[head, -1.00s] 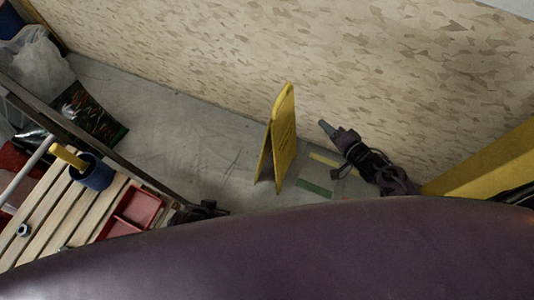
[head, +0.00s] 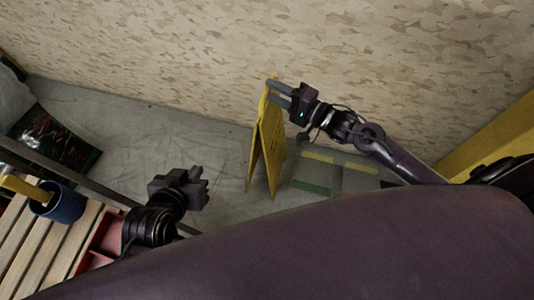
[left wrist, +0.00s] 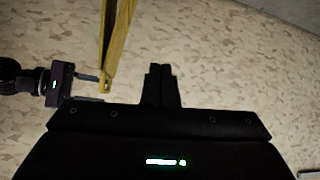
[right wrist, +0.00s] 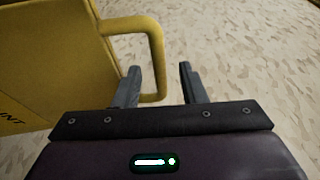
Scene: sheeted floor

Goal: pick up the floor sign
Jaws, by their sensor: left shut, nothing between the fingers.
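The yellow floor sign (head: 268,140) stands upright and folded out on the grey floor near the wall. Its handle loop (right wrist: 154,60) shows in the right wrist view. My right gripper (head: 275,93) is at the top of the sign with its fingers apart. In the right wrist view, the outer bar of the handle appears between the open fingers (right wrist: 160,85), with no grip on it. The left wrist view also shows the sign's top end (left wrist: 105,85) by my right gripper's fingers. My left gripper (head: 203,187) is shut and empty, left of the sign and apart from it.
A slatted wooden surface (head: 38,225) with a blue cup (head: 62,204) and a red tray (head: 90,262) is at the lower left. A dark printed bag (head: 50,140) lies behind it. The patterned wall (head: 180,60) rises behind the sign. A yellow beam (head: 490,150) is at right.

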